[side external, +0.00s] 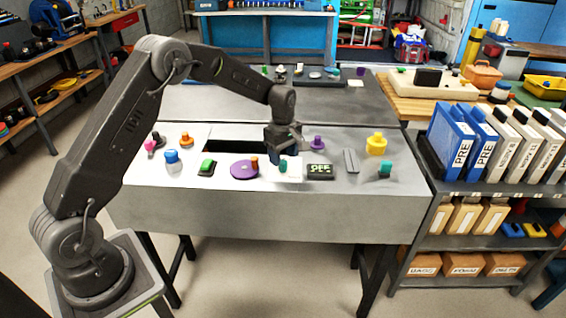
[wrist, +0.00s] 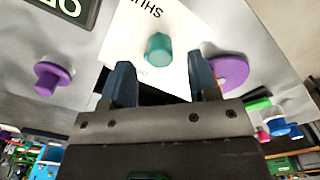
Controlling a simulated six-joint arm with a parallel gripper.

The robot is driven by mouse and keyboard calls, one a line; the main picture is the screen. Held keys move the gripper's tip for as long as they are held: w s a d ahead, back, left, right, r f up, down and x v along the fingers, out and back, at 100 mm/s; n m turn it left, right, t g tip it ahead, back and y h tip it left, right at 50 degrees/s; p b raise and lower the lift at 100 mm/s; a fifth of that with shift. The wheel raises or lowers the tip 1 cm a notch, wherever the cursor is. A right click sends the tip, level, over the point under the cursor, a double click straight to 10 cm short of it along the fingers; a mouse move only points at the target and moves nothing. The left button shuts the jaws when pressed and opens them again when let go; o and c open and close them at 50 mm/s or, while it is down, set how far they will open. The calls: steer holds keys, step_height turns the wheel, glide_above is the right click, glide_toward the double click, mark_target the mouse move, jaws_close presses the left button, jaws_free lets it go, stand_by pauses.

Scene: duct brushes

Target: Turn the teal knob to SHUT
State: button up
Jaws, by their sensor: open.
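The teal knob (side external: 283,167) stands on a white card (side external: 295,172) on the grey bench panel. Smaller print below the knob is too faint to read. My gripper (side external: 283,150) points down just behind and above the knob. In the wrist view, my gripper (wrist: 160,66) is open and empty, its two blue fingers spread wider than the knob. I cannot tell which way the knob points.
A dark OFF display (side external: 320,171) sits right of the card, and a purple disc (side external: 243,167) sits left. A purple knob (side external: 317,142) stands behind the display. A dark slot (side external: 215,147) lies behind the disc. Another teal piece (side external: 385,169) is farther right.

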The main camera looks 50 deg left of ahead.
mark_target(283, 162)
steer(key=shift+f, duration=1.55)
steer(key=c, duration=0.9)
